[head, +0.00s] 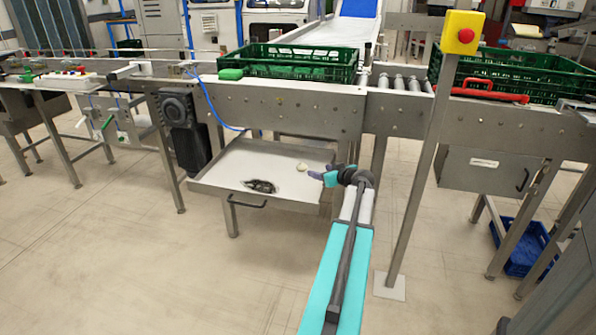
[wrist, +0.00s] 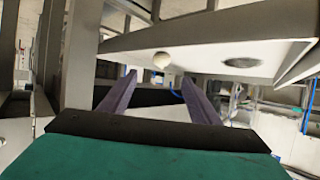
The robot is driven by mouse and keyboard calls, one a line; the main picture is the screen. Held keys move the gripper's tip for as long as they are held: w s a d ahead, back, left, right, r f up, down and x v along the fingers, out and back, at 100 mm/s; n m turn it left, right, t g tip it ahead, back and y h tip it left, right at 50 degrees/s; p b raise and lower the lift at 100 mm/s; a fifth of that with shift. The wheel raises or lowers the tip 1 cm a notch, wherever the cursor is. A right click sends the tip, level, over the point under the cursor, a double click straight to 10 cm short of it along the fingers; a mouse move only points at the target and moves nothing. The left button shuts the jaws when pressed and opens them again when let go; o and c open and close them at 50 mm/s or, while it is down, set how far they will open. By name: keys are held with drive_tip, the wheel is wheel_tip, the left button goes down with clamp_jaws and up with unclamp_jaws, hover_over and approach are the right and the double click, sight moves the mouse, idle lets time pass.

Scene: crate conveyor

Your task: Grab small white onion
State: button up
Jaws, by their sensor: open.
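A small white onion (head: 302,167) lies on the flat metal tray (head: 218,175) under the conveyor, near the tray's right side. My gripper (head: 314,175) is just right of the onion in the head view, at the tray's right edge. In the wrist view the gripper's two fingers (wrist: 158,80) are spread with nothing between them. There the onion (wrist: 161,60) shows beyond the fingertips, roughly centred between them, against the pale tray surface (wrist: 200,38). I see a gap between the fingertips and the onion.
A dark patch (head: 260,187) lies on the tray, left of the onion. The conveyor frame (head: 290,108) runs above the tray and carries a green crate (head: 290,72). A metal post (head: 421,165) with a red button stands right of my arm. The floor in front is clear.

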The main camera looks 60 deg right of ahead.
drive_tip(key=shift+w, duration=0.2)
approach(304, 167)
drive_tip(key=shift+x, duration=2.5)
drive_tip(key=shift+x, duration=2.6)
drive_tip(key=shift+f, duration=0.1)
drive_tip(key=shift+s, duration=0.1)
drive_tip(key=shift+c, duration=0.3)
drive_tip(key=c, duration=1.1)
